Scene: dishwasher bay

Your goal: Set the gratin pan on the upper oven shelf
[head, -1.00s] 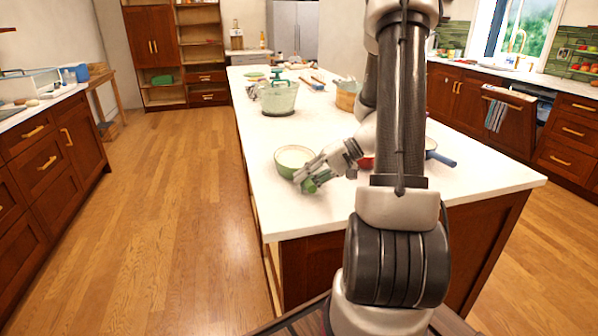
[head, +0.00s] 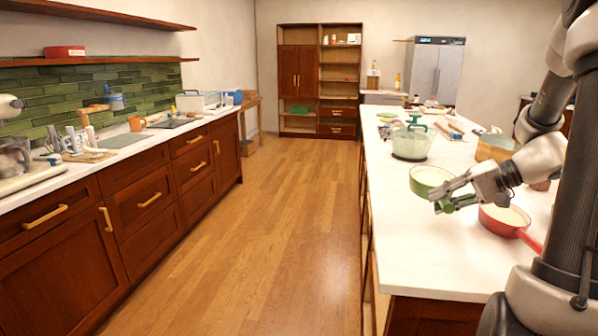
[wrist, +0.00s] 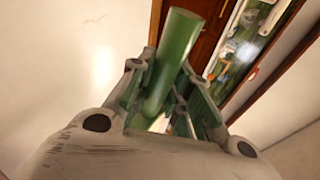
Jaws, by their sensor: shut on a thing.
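A green pan with a pale inside (head: 429,177), which I take to be the gratin pan, shows over the white island top in the head view. My gripper (head: 449,200) is at its near right side, shut on its green handle. In the wrist view the green handle (wrist: 178,55) runs between the fingers of my gripper (wrist: 160,88). The pan's bowl cannot be made out there. I cannot tell whether the pan touches the island top or hangs just above it. No oven shelf can be made out.
A red pan (head: 503,222) stands on the island (head: 425,262) right of my gripper. A clear bowl with a green top (head: 410,143) and a tan pot (head: 494,149) are behind. The wooden floor (head: 262,235) left of the island is clear.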

